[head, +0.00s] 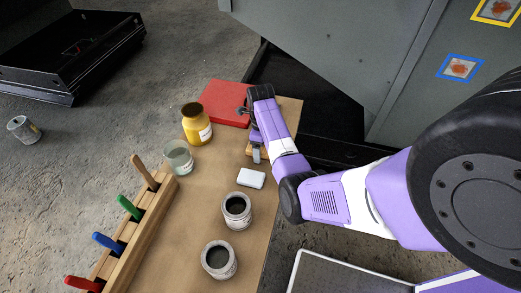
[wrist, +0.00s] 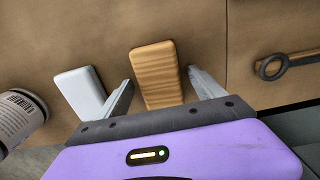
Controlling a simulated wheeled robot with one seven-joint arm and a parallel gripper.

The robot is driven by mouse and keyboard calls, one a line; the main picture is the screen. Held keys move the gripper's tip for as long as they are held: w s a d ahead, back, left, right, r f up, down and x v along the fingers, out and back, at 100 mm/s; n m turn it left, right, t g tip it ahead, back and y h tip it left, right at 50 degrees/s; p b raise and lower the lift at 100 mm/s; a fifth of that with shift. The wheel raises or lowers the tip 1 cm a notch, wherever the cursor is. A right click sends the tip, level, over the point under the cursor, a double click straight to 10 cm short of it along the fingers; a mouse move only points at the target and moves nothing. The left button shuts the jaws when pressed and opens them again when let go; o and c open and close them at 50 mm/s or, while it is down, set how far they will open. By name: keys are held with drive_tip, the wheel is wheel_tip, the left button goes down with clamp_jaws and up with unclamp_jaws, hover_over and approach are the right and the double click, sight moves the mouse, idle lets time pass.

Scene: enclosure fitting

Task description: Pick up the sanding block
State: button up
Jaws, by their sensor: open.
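A wood-coloured block with striped grain, which looks like the sanding block (wrist: 157,73), lies on the brown work surface (wrist: 110,22). My gripper (wrist: 163,86) is open, with one finger on each side of this block in the wrist view. Whether the fingers touch it I cannot tell. In the head view my gripper (head: 257,154) is over the block, which shows only in part behind it. A pale grey-white block (wrist: 81,92) lies just left of the left finger; it also shows in the head view (head: 251,178).
Two open cans (head: 237,211) (head: 219,260) stand near the white block. A yellow jar (head: 197,128), a glass jar (head: 178,157), a red slab (head: 218,100) and a wooden rack (head: 137,232) with coloured handles share the surface. A dark ring-ended piece (wrist: 273,67) lies right. Grey cabinet panels (head: 320,40) stand behind.

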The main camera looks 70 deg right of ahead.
drive_tip(key=shift+c, duration=0.5)
drive_tip(key=c, duration=1.4)
drive_tip(key=shift+o, duration=0.2)
wheel_tip(320, 180, up, 20)
drive_tip(key=p, duration=0.6)
drive_tip(key=shift+p, duration=0.3)
